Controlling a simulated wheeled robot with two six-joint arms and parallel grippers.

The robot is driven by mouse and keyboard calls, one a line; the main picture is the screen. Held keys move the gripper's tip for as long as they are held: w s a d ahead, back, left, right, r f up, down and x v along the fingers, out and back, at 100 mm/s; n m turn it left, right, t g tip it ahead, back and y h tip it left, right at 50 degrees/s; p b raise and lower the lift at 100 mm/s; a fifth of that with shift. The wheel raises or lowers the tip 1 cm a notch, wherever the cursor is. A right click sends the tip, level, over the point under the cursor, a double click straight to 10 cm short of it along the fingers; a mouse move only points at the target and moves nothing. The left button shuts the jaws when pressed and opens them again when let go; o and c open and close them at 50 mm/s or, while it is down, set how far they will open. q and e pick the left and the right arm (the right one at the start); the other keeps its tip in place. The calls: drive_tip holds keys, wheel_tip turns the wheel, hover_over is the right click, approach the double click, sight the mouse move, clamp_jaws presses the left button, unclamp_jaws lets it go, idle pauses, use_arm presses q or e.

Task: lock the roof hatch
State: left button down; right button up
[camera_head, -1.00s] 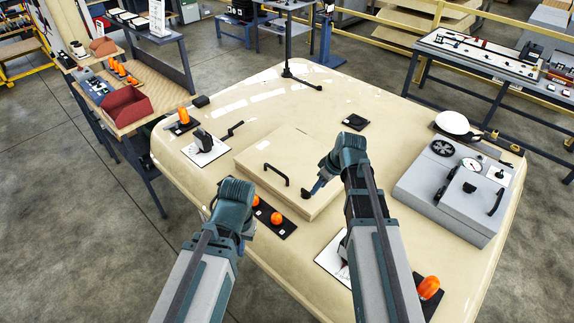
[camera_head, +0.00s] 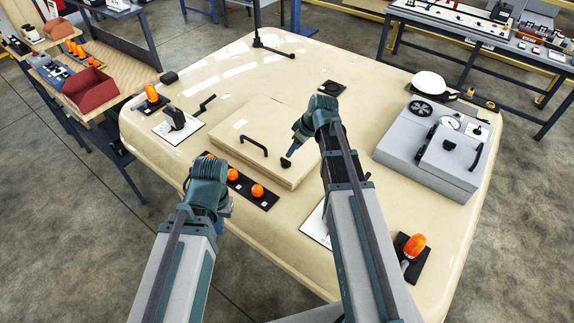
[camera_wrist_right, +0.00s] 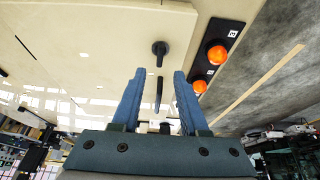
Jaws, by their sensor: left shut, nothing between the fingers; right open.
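The roof hatch (camera_head: 243,120) is a raised beige square panel, lying closed-looking on the cab roof, with a black bar handle (camera_head: 253,145). A small black latch lever (camera_head: 285,162) sits by its near edge. It also shows in the right wrist view (camera_wrist_right: 160,48), pointing down the picture towards the fingers. My right gripper (camera_head: 294,149) is over the hatch close to the latch.
Orange beacons (camera_head: 257,190) on a black strip stand between the hatch and the near edge. A crank plate (camera_head: 178,128) is left of the hatch; a grey box (camera_head: 425,150) is on the right. Another orange beacon (camera_head: 414,245) is at the near right. Bare roof lies behind the hatch.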

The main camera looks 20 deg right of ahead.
sight(286, 160)
drive_tip(key=b+x, duration=0.6)
drive_tip(key=x, duration=0.2)
drive_tip(key=shift+f+b, duration=0.1)
drive_tip(key=shift+b, duration=0.2)
drive_tip(key=shift+c, duration=0.3)
clamp_jaws()
